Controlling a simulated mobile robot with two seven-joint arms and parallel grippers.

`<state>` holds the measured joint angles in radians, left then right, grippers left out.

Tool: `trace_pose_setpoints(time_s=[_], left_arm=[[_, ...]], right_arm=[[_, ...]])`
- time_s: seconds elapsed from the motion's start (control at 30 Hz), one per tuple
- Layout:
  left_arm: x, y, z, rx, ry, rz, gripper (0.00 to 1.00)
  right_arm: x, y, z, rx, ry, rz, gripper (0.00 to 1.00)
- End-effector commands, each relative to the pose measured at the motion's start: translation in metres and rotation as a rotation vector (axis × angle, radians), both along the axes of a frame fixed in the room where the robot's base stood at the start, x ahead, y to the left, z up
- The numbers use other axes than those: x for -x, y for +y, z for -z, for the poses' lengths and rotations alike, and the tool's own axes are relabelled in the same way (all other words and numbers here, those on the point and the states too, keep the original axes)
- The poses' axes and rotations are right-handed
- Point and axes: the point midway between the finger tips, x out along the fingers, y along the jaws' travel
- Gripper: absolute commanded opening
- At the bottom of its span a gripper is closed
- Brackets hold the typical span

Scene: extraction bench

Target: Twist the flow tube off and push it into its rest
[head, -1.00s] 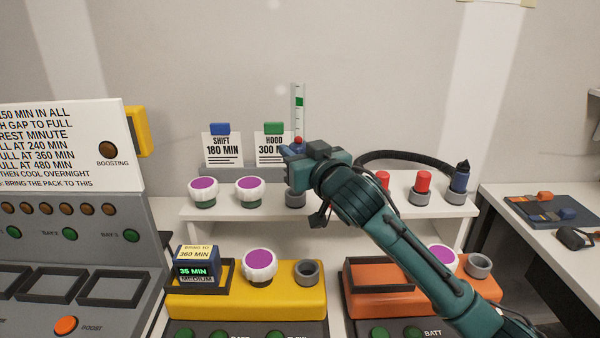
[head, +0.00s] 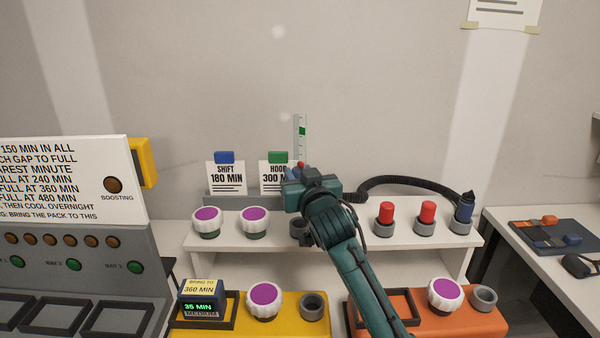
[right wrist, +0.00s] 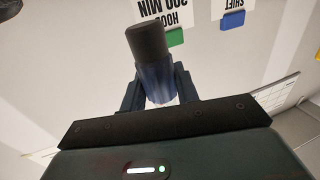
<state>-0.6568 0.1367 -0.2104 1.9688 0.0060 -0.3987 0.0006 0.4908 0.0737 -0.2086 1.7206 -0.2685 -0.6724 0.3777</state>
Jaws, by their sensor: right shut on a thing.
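The flow tube (head: 300,128) stands upright in the head view, a clear scale tube with a green band and a red bead low down. My right gripper (head: 301,178) is at its lower end, shut on the blue collar (right wrist: 157,84), which sits between the fingers in the right wrist view. A dark cylindrical end (right wrist: 146,42) extends from the collar there. My left gripper is not in view.
The white shelf (head: 340,236) holds two purple-topped knobs, two red plugs in grey holders and a blue hose end (head: 465,205). Cards (head: 226,178) stand behind. An empty grey ring (head: 314,304) is on the yellow unit (head: 250,328), another (head: 484,298) on the orange unit.

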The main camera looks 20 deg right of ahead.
Motion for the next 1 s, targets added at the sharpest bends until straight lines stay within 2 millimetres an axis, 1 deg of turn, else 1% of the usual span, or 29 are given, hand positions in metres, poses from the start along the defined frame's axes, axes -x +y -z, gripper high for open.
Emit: trace_pose_setpoints(time_s=[0.3, 0.6, 0.7, 0.87, 1.0], left_arm=[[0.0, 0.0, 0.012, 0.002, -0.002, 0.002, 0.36], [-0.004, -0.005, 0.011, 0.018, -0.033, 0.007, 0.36], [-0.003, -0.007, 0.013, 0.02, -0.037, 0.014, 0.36], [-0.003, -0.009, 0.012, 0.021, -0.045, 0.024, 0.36], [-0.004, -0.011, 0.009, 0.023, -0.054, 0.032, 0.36]], right_arm=[[0.0, 0.0, 0.019, 0.0, -0.001, 0.001, 0.0], [0.0, 0.0, 0.044, 0.0, 0.001, 0.001, 0.0], [0.0, 0.0, 0.051, 0.0, 0.0, 0.0, 0.0], [0.0, 0.0, 0.059, -0.001, 0.0, 0.0, 0.0], [0.0, 0.0, 0.061, -0.001, -0.002, 0.0, 0.0]])
